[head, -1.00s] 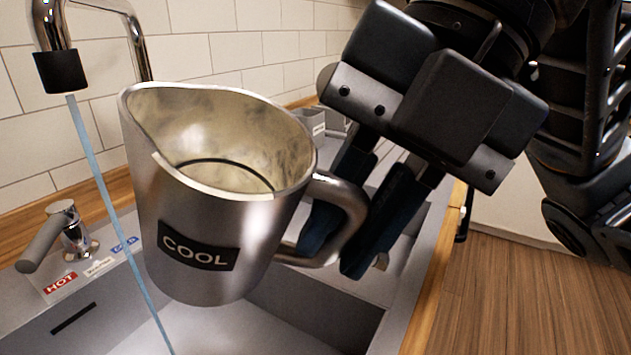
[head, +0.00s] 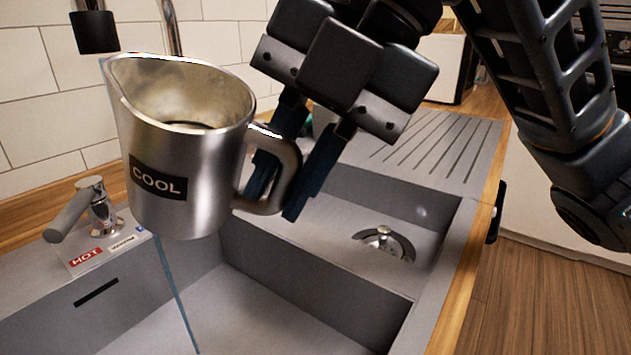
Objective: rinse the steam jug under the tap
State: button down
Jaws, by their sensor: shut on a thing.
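The steel steam jug (head: 195,155), labelled COOL, hangs above the sink basin, nearly upright with its mouth showing. Its inner wall looks stained and yellowish. My gripper (head: 278,185) is shut on the jug's handle at the right side. The tap's black nozzle (head: 95,32) is above and just left of the jug's spout. A thin stream of water (head: 174,290) shows below the jug. Its upper part is mostly hidden by or beside the jug's left edge, so I cannot tell whether it enters the jug.
The tap lever (head: 80,210) stands left, by the HOT label (head: 87,257). The sink basin (head: 270,315) lies below the jug. A smaller basin with a drain (head: 385,244) and a ribbed drainboard (head: 440,150) lie to the right, with a wooden counter edge beyond.

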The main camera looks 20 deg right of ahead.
aim_at(244, 161)
jog(key=shift+w+a+f, duration=0.2)
jog(key=shift+w+a, duration=0.35)
jog(key=shift+w, duration=0.4)
jog(key=shift+w+a+f, duration=0.25)
jog(key=shift+w+a, duration=0.3)
jog(key=shift+w, duration=0.4)
jog(key=shift+w+a+f, duration=0.2)
jog(key=shift+w+a, duration=0.35)
jog(key=shift+w, duration=0.4)
jog(key=shift+d, duration=0.15)
jog(key=shift+w+d, duration=0.3)
jog(key=shift+d, duration=0.05)
jog(key=s+d, duration=0.4)
jog(key=s, duration=0.3)
jog(key=shift+p, duration=0.4)
